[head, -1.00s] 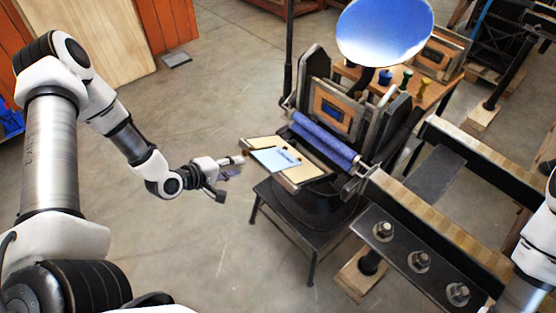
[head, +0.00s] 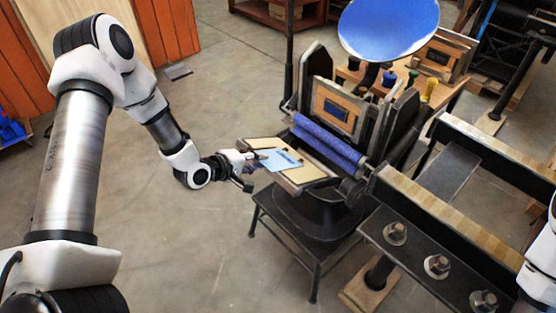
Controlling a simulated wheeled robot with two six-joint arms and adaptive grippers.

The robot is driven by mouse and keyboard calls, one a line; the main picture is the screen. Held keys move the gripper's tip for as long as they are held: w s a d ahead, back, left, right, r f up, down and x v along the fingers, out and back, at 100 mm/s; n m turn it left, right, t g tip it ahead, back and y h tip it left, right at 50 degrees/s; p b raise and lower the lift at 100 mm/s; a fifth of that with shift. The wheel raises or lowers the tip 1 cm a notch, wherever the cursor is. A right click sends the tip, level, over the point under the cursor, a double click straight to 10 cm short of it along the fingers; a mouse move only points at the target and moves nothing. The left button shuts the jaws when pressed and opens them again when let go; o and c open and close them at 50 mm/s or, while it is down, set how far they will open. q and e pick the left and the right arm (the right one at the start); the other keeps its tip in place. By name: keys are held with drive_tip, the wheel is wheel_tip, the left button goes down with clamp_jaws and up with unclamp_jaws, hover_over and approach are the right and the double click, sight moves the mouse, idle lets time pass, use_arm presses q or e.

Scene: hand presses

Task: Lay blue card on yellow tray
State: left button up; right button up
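The light blue card (head: 283,160) lies flat over the pale yellow tray (head: 315,172), which sits at the front of the hand press in the head view. Yellow surface shows behind the card and to its right. My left gripper (head: 251,159) is at the tray's left edge, with its tips at the card's left edge. Whether the fingers are open or shut on the card is too small to tell. A small purplish patch below the fingers is unclear. My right gripper is out of view; only part of the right arm shows at the right edge.
Blue rollers (head: 329,145) lie just behind the tray, below the large blue disc (head: 388,27). A dark stool-like stand (head: 300,215) is under the press. A heavy bolted frame (head: 440,240) fills the right. Clear concrete floor (head: 215,240) lies left.

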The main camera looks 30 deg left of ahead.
use_arm(q)
clamp_jaws()
drive_tip(key=shift+s, duration=0.1)
drive_tip(key=s+a+r+p, duration=0.2)
drive_tip(key=s+r+p, duration=0.2)
drive_tip(key=p, duration=0.3)
drive_tip(key=shift+s+r, duration=0.4)
drive_tip(key=shift+r, duration=0.5)
drive_tip(key=shift+w, duration=0.1)
